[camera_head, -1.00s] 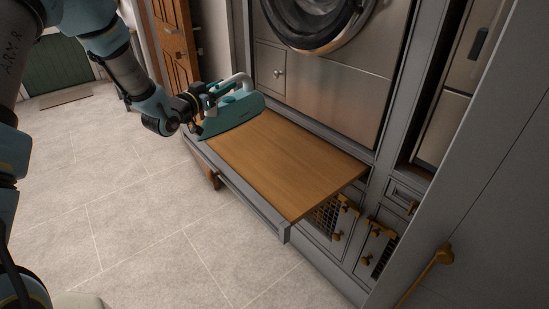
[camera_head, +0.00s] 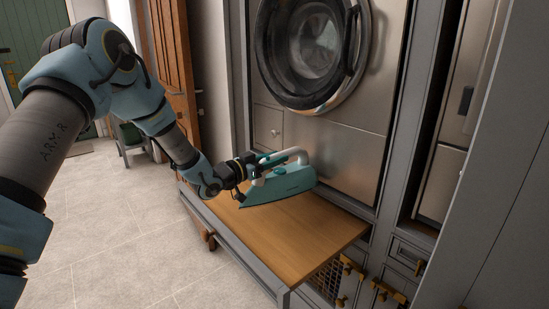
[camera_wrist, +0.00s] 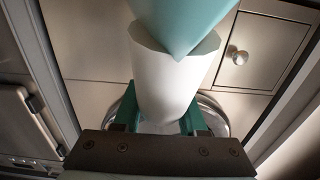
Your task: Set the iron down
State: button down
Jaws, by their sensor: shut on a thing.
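The iron (camera_head: 282,186) is teal with a white handle. In the head view it is over the wooden pull-out board (camera_head: 300,240), toward its back edge, with its tapered end pointing down-left. I see no clear contact between its sole and the board, and it looks held above it. My gripper (camera_wrist: 160,124) is shut on the white handle (camera_wrist: 165,85), with one finger on each side in the wrist view. The iron's teal body (camera_wrist: 185,20) shows at the top of that view. The sole is hidden.
A washing machine (camera_head: 310,50) with a round door stands behind the board. The front and right part of the board is bare. Brass-handled drawers (camera_head: 408,256) are at the right. Open tiled floor (camera_head: 120,215) lies at the left.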

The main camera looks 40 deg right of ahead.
aim_at(275, 174)
jog(key=shift+f+p, duration=0.5)
jog(key=shift+f, duration=2.05)
jog(key=c, duration=0.9)
grip_release()
jog(key=shift+f, duration=0.25)
jog(key=o, duration=0.4)
jog(key=shift+o, duration=0.2)
jog(key=shift+r, duration=0.1)
jog(key=a+b, duration=0.1)
jog(key=a, duration=0.2)
jog(key=a+b, duration=0.1)
jog(key=a, duration=0.7)
jog(key=shift+w+a+b, duration=0.25)
jog(key=shift+w+b, duration=0.05)
jog(key=shift+b, duration=0.1)
jog(key=shift+a, duration=0.3)
